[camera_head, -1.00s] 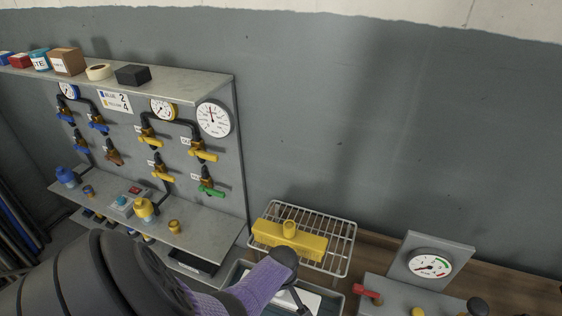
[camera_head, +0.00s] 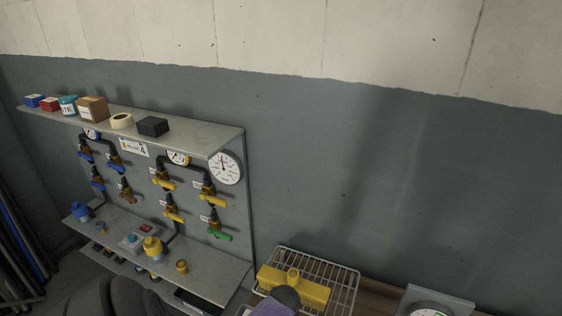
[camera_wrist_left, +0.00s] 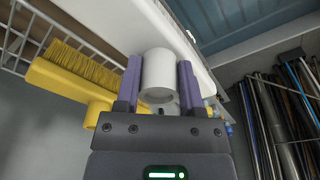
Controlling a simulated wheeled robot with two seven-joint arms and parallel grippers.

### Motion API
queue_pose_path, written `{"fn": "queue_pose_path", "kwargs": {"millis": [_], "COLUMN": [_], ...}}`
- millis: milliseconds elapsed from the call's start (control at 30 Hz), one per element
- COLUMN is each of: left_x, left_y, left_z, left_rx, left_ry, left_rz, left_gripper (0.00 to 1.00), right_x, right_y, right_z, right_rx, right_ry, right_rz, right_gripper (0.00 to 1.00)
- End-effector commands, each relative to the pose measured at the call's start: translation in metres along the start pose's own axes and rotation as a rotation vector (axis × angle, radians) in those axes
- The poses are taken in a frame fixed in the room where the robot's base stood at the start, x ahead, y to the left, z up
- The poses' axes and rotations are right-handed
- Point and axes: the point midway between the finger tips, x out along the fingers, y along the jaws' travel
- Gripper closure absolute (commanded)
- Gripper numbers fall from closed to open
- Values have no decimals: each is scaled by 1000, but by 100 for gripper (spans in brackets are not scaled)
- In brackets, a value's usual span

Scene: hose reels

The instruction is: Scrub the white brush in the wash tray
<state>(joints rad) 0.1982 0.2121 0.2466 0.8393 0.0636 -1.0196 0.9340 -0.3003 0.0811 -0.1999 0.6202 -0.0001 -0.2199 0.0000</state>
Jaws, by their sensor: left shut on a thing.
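In the left wrist view my left gripper (camera_wrist_left: 160,68) has its purple fingers shut around the round white handle of the white brush (camera_wrist_left: 118,14). The long white body of the brush runs across the top of that view; its bristles are hidden. I cannot tell whether brush and tray touch. In the head view only a purple and dark part of my left gripper (camera_head: 275,306) shows at the bottom edge. My right gripper is not in view.
A yellow brush (camera_head: 305,290) lies on a wire rack (camera_head: 342,280); the left wrist view shows it close beside my gripper. A valve panel with shelves (camera_head: 185,205) stands left. A gauge box (camera_head: 440,297) is at lower right.

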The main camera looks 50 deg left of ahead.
Motion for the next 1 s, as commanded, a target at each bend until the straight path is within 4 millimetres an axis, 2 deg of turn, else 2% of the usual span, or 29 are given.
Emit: {"fn": "queue_pose_path", "kwargs": {"millis": [33,100,467,567,800,1000], "left_x": [-14,-25,-73,-79,-110,-116], "left_y": [0,0,0,1,1,0], "left_z": [-2,-3,-9,-10,-14,-14], "left_rx": [0,-1,-1,0,0,0], "left_ry": [1,0,0,3,3,1], "left_rz": [1,1,1,4,3,1], "left_gripper": [100,100,100,100,100,100], "right_x": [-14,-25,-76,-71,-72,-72], "right_y": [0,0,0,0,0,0], "right_z": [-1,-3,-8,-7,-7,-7], "right_rx": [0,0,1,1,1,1], "right_ry": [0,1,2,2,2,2], "right_rz": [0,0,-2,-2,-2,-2], "right_gripper": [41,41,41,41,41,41]}}
